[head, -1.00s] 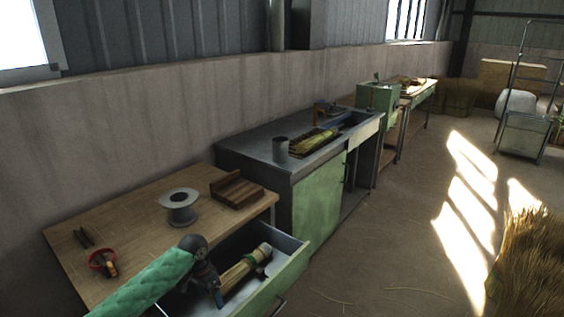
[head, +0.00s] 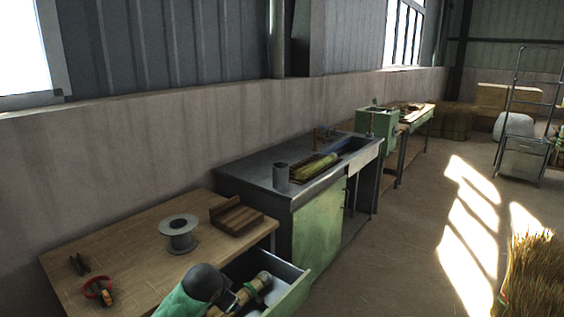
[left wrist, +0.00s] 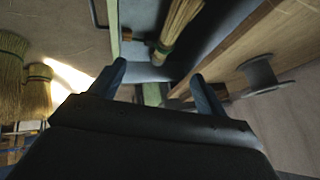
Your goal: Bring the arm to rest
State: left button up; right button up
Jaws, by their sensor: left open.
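My left arm comes in from the bottom of the head view, in front of the open drawer (head: 296,290) of the wooden table. In the left wrist view my left gripper (left wrist: 158,82) is open, with its two dark fingers apart and nothing between them. A bound straw broom piece (head: 250,289) lies in the drawer, partly hidden by my arm in the head view. It also shows in the left wrist view (left wrist: 178,30), beyond the fingers. My right gripper is not in view.
Straw (head: 535,275) is at the right. Floor between is clear.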

pick_arm(q)
jog(key=s+f+n+g, duration=0.1)
jog(key=s+f, duration=0.5)
jog(key=s, duration=0.7)
jog(key=s+d+f+n+g, duration=0.1)
jog(key=s+f, duration=0.5)
jog(key=s, duration=0.7)
jog(key=s+d+f+n+g+h+p, duration=0.1)
jog(key=s+f, duration=0.4)
jog(key=s, duration=0.9)
jog(key=shift+f+n+g, duration=0.4)
jog(key=shift+n+g, duration=0.5)
jog(key=shift+n, duration=0.2)
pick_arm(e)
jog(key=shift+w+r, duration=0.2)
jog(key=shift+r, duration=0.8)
pick_arm(q)
jog(key=shift+d, duration=0.1)
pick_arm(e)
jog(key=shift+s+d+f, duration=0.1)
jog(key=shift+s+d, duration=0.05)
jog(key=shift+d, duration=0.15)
